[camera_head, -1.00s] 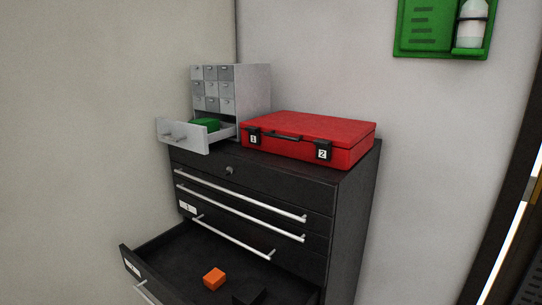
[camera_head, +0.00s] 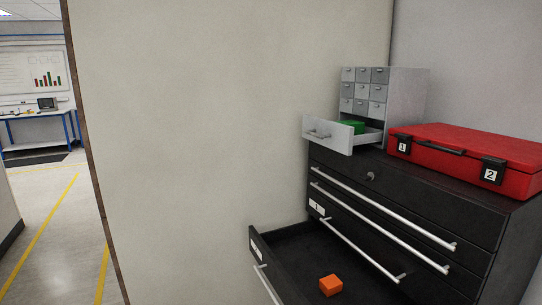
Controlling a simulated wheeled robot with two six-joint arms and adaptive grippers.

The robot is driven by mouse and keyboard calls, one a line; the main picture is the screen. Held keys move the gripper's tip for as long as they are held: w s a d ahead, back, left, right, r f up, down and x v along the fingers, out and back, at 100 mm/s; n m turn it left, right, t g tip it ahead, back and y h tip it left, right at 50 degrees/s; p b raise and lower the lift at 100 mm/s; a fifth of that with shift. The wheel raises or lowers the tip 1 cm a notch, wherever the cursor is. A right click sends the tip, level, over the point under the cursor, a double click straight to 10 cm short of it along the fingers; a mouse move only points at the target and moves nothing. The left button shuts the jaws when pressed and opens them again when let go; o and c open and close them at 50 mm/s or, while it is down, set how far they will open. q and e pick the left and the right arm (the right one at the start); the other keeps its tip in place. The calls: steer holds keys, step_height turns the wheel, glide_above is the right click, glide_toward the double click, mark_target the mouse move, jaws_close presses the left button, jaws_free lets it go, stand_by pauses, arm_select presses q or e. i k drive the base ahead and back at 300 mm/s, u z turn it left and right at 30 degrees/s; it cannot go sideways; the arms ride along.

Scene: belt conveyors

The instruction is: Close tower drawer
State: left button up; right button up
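A grey tower of small drawers (camera_head: 408,97) stands on top of a black tool cabinet (camera_head: 485,220), right of the picture's middle. Its wide bottom drawer (camera_head: 329,135) is pulled out toward the left front, and a green block (camera_head: 351,126) lies in it. The small drawers above it look shut. The black cabinet's large lower drawer (camera_head: 262,258) is also open, with an orange block (camera_head: 331,285) in it. Neither of my grippers shows in this view.
A red case (camera_head: 467,157) with latches marked 1 and 2 lies beside the tower on the cabinet top. A pale wall (camera_head: 190,140) stands left of the cabinet. Beyond its edge are open floor (camera_head: 42,215) with yellow lines and a blue-legged workbench (camera_head: 38,116).

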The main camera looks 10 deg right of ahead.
mark_target(340, 138)
steer(key=k, duration=0.55)
steer(key=u, duration=0.65)
steer(key=i, duration=1.85)
steer(key=z, duration=0.7)
